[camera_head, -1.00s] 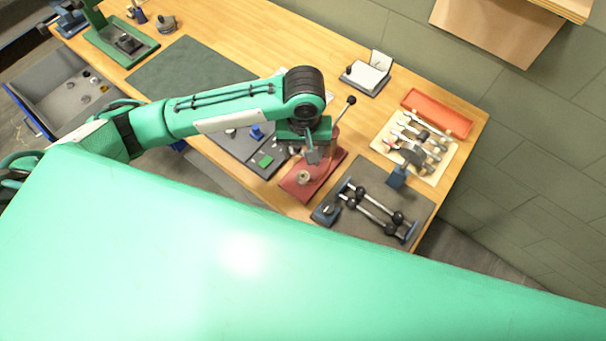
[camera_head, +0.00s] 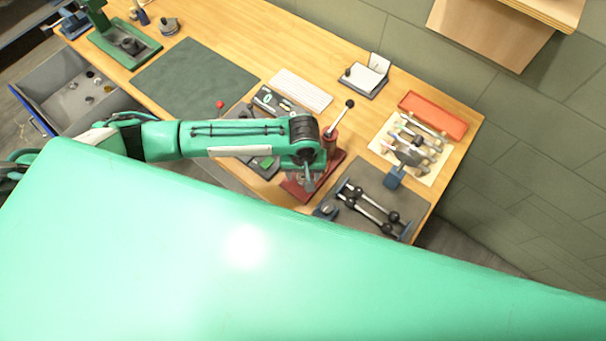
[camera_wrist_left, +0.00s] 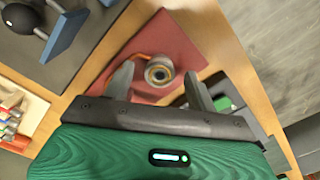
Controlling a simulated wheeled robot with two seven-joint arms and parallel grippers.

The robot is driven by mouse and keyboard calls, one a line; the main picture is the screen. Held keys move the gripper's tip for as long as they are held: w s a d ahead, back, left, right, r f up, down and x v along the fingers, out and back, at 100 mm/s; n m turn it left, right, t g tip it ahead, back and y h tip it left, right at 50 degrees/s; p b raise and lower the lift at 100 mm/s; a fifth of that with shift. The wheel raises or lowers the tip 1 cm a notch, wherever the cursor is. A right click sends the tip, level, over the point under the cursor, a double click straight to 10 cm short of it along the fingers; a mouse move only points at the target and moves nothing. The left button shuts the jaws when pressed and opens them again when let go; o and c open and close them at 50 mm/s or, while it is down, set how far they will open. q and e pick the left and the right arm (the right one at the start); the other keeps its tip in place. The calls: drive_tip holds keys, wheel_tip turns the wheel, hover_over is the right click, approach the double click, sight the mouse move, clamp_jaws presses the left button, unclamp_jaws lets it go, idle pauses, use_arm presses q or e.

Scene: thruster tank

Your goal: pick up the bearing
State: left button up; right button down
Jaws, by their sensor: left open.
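The bearing (camera_wrist_left: 158,73) is a small round metal ring with a dark centre. It sits over the red base plate (camera_wrist_left: 172,38) of a lever press, which also shows in the head view (camera_head: 294,190). My left gripper (camera_head: 308,184) is above this base in the head view and hides the bearing there. In the left wrist view the two fingers of the gripper (camera_wrist_left: 160,76) are spread, with the bearing appearing between their tips. The gripper holds nothing, and I cannot tell how far above the bearing its tips are. My right gripper is not in view.
The press lever (camera_head: 342,117) rises close behind my left gripper. A grey mat (camera_head: 372,178) with a rod-and-ball frame lies to the right. A cream tool board (camera_head: 387,147) and an orange tray (camera_head: 432,116) lie beyond. The green mat (camera_head: 195,75) is mostly clear.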

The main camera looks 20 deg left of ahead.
use_arm(q)
drive_tip(key=c, duration=1.2)
drive_tip(key=shift+o, duration=0.2)
drive_tip(key=shift+r, duration=0.1)
